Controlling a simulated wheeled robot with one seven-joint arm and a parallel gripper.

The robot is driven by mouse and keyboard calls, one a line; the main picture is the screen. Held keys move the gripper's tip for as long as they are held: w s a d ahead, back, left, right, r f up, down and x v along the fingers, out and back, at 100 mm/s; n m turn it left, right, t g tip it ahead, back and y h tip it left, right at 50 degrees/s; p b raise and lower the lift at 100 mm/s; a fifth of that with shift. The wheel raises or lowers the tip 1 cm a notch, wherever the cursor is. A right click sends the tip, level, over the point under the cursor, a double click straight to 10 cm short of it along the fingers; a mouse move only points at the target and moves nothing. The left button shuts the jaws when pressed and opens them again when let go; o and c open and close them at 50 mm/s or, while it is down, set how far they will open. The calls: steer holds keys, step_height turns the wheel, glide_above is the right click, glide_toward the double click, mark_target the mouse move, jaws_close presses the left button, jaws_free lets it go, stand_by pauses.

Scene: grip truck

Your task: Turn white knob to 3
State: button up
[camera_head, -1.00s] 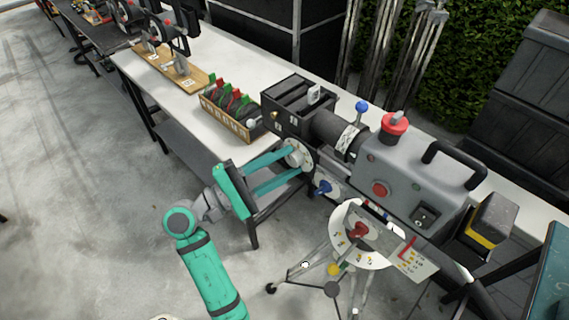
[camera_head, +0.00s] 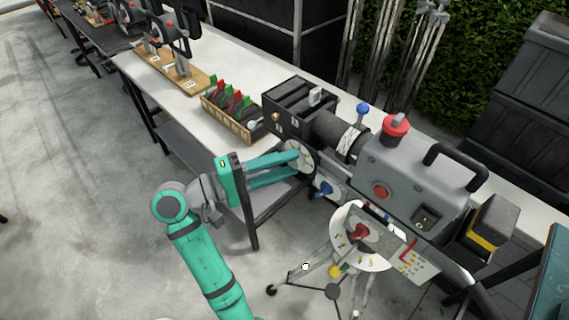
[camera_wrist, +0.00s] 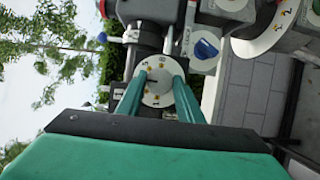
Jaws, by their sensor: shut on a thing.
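The white knob (camera_head: 300,153) is a round dial on the front of the grey and black machine. In the wrist view the white knob (camera_wrist: 157,98) shows yellow marks around its face and a short dark line near the middle. The marks are too small to read surely, so I cannot tell which number is set. My gripper (camera_head: 294,160) reaches the knob from the left with its teal fingers. In the wrist view my gripper (camera_wrist: 158,78) has one finger on each side of the dial, shut on it. The fingers hide parts of its rim.
A blue knob (camera_head: 324,189) sits just below right of the white knob. A wooden rack (camera_head: 227,122) stands on the white table to the left. Open floor lies at left.

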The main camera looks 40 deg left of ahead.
stand_by(0.3)
steer(key=o, duration=1.1)
steer(key=shift+c, duration=0.2)
steer(key=v, duration=1.1)
steer(key=shift+w+d, duration=0.1)
